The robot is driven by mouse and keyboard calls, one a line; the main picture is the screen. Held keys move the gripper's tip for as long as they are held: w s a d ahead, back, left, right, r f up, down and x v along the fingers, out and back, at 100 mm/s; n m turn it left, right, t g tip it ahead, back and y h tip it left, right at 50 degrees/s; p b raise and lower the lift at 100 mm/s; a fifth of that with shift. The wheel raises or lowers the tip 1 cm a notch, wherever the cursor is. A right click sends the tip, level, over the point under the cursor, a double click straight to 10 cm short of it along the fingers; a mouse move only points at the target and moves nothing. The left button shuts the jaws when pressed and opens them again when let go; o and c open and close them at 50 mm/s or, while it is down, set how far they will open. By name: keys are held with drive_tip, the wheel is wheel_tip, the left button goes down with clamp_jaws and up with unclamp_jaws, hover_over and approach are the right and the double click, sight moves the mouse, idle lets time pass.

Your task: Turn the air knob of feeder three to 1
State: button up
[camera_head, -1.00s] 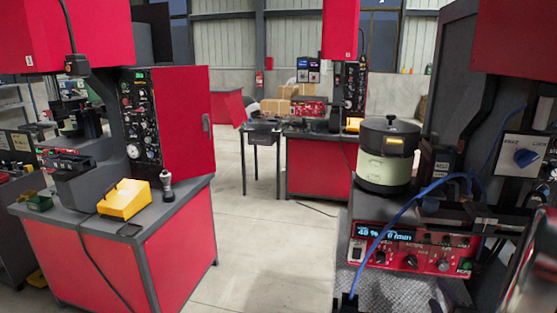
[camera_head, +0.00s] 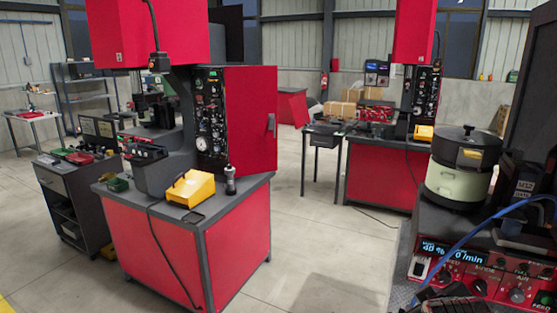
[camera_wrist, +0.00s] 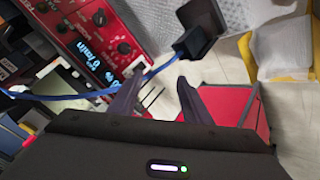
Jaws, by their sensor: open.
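A red feeder control panel (camera_head: 478,262) stands at the lower right of the head view, its lit display (camera_head: 449,252) reading about 40 % and 0 /min. A knob (camera_head: 517,295) sits near the AIR lettering; its setting is too small to read. The bowl feeder (camera_head: 462,168), black over cream, stands above the panel. I cannot read a feeder number. In the wrist view the panel (camera_wrist: 80,38) lies at the upper left, with dark knobs (camera_wrist: 124,47) on it. My gripper (camera_wrist: 162,79) is open and empty, its fingers apart from the knobs.
A blue hose (camera_head: 490,235) crosses the panel; it also runs before my fingers in the wrist view (camera_wrist: 70,97). A red machine bench (camera_head: 175,255) with a yellow box (camera_head: 190,188) stands at the left. Open floor (camera_head: 320,250) lies between bench and panel.

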drive_tip(key=s+a+r+m+g+y, duration=0.1)
drive_tip(key=s+a+y, duration=0.1)
drive_tip(key=s+a, duration=0.4)
drive_tip(key=s+a+r+m+g+y, duration=0.1)
drive_tip(key=s+a, duration=0.5)
drive_tip(key=a, duration=0.7)
drive_tip(key=shift+s+a+r+m+g+y, duration=0.25)
drive_tip(key=shift+r+m+g+y, duration=0.15)
drive_tip(key=shift+m+g+y, duration=0.35)
